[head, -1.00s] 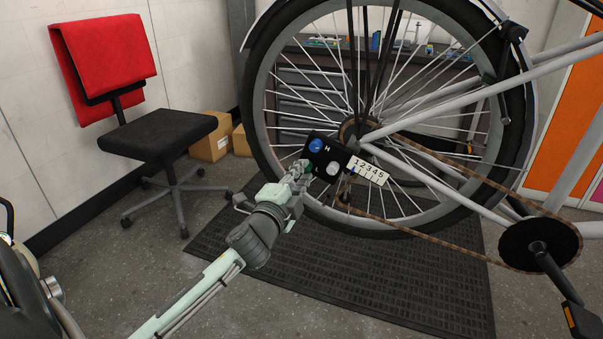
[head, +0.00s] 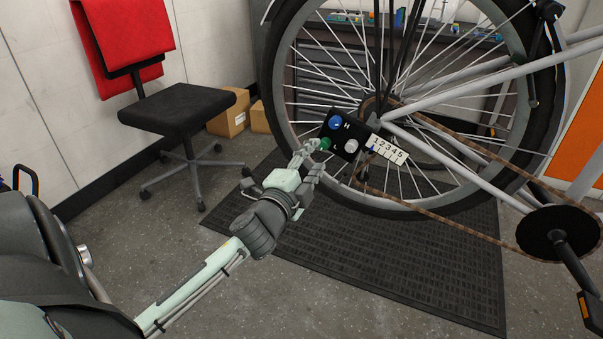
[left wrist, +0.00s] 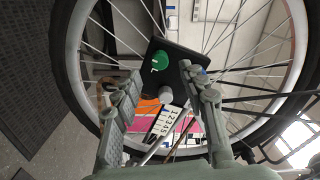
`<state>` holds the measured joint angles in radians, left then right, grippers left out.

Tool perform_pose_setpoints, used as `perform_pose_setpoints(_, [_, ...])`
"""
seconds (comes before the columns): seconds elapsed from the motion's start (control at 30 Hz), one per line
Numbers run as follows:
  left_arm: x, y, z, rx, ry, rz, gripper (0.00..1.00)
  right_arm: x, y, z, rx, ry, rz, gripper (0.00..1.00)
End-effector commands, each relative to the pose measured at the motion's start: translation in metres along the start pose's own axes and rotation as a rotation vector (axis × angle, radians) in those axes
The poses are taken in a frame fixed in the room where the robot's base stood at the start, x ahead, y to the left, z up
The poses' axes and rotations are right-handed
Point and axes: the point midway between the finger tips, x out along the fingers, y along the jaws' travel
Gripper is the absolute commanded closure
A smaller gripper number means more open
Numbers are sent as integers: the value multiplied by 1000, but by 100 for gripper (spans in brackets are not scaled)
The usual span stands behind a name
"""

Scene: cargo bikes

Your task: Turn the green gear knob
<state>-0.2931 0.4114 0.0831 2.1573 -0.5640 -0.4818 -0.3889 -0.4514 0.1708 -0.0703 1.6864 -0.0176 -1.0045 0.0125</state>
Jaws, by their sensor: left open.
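The green gear knob (head: 325,143) sits on the lower left of a black panel (head: 346,139) beside the bicycle's rear wheel, by the letter L. It also shows in the left wrist view (left wrist: 160,60), in line with the gap between my fingers and just past the tips. A blue knob (head: 335,122) is above it by the letter H, and a grey knob (head: 351,145) is to its right. My left gripper (head: 312,147) is open, its fingertips close to the green knob. I cannot tell whether they touch it. My right gripper is not in view.
A white scale numbered 1 to 5 (head: 387,149) is at the panel's right. The bicycle's wheel (head: 275,105), spokes and chain (head: 450,212) surround the panel. A black mat (head: 400,265) lies below. A chair (head: 177,108) stands left, with free floor in front.

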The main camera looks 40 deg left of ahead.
Motion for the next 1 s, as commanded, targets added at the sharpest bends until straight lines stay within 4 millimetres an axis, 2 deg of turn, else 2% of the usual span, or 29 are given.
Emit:
perform_pose_setpoints(0.03, [-13, 2, 1, -3, -2, 5, 58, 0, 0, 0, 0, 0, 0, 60])
perform_pose_setpoints(0.2, [-49, 1, 1, -2, -2, 3, 58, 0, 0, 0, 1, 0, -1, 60])
perform_pose_setpoints(0.4, [-76, 1, 0, -2, -2, 2, 58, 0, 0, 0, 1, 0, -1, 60])
perform_pose_setpoints(0.57, [-83, 0, 0, 0, 0, -1, 58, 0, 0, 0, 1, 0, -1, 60])
perform_pose_setpoints(1.0, [-83, 0, 0, 0, 0, 0, 58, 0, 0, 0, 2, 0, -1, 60])
